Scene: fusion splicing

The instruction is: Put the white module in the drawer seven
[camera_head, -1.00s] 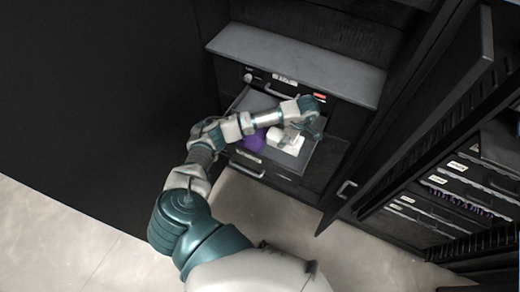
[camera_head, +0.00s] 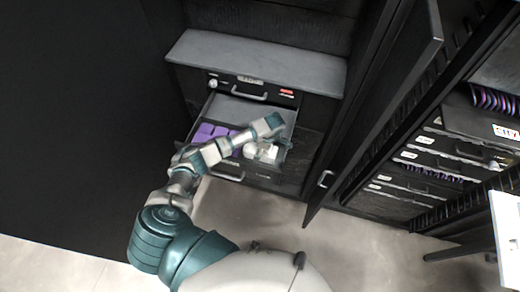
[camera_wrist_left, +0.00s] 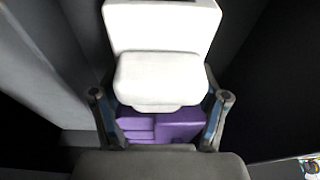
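The white module (camera_head: 262,151) lies in the open drawer (camera_head: 232,107) of the dark cabinet, at the right side of the drawer, beside purple modules (camera_head: 212,132). My left arm reaches over the drawer, and my left gripper (camera_head: 268,158) is low at the white module. In the left wrist view the fingers (camera_wrist_left: 160,100) stand wide apart, one on each side of the near part of the white module (camera_wrist_left: 160,78), with slim gaps showing. Purple modules (camera_wrist_left: 165,127) show below it. My right gripper is not in view.
The cabinet's grey top (camera_head: 257,60) overhangs a closed drawer (camera_head: 252,85) above the open one. A dark cabinet door (camera_head: 375,105) stands open to the right. A rack with labelled drawers (camera_head: 425,165) is further right. A white panel (camera_head: 507,235) shows at the right edge.

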